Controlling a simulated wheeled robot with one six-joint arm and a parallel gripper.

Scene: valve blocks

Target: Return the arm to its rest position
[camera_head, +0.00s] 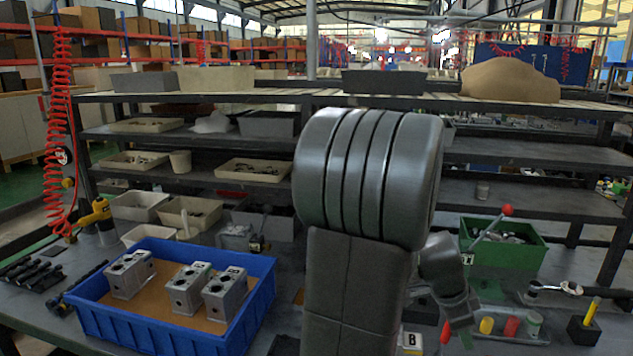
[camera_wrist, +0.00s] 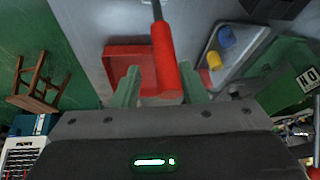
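My arm fills the middle of the head view, with a large dark joint housing. The end of the arm (camera_head: 455,300) shows partly behind it, to the right, over the bench; its fingers cannot be made out there. In the wrist view my gripper (camera_wrist: 160,84) has its two pale green fingers spread apart. Several grey valve blocks (camera_head: 188,287) stand in a blue tray (camera_head: 257,305) at the left.
A green bin (camera_head: 527,258) and a lever with a red knob (camera_head: 507,210) are at the right. Coloured caps (camera_head: 487,325) stand on a small tray near the front. Shelves with beige bins (camera_head: 254,170) rise behind the bench. A red square (camera_wrist: 118,62) shows in the wrist view.

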